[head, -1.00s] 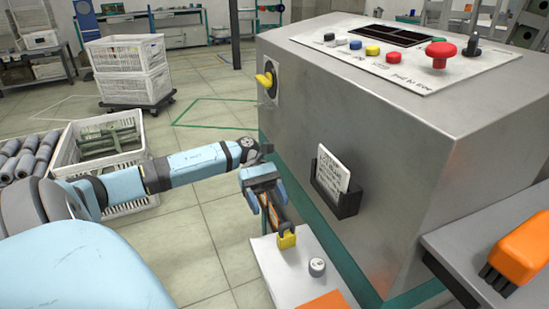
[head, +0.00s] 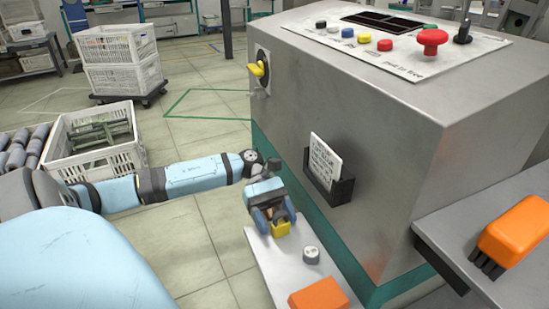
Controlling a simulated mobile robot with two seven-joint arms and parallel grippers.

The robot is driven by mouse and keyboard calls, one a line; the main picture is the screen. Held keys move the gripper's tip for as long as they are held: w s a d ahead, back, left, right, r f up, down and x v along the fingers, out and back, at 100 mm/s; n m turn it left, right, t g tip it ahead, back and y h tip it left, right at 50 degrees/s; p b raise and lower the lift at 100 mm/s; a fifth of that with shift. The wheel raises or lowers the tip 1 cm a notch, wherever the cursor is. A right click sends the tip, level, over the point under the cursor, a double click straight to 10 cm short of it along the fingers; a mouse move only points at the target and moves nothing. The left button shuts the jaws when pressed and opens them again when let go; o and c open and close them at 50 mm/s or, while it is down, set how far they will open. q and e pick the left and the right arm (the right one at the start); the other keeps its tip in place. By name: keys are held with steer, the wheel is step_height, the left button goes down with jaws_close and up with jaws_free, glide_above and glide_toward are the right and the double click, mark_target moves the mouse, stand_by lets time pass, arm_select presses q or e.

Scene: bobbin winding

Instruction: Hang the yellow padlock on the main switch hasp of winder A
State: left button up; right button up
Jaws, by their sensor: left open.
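The yellow padlock (head: 281,229) stands on a light grey shelf (head: 268,264) at the side of the grey winder. My left gripper (head: 274,221) is right over the padlock, pointing down, its fingers open around the padlock's upper part. The fingers hide the shackle, and I cannot tell whether they touch it. The main switch, with a yellow handle (head: 257,69), is on the winder's left face near its top corner. The hasp is too small to make out clearly. My right gripper is not in view.
A white-topped knob-like object (head: 311,255) and an orange block (head: 318,294) are on the shelf close to the padlock. A black card holder (head: 328,184) juts from the winder's side. White crates (head: 95,143) stand on the floor at left.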

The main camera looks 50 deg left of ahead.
arm_select(q)
steer(key=c, duration=0.9)
steer(key=shift+r+p, duration=1.1)
steer(key=shift+r, duration=1.45)
steer(key=shift+c, duration=0.3)
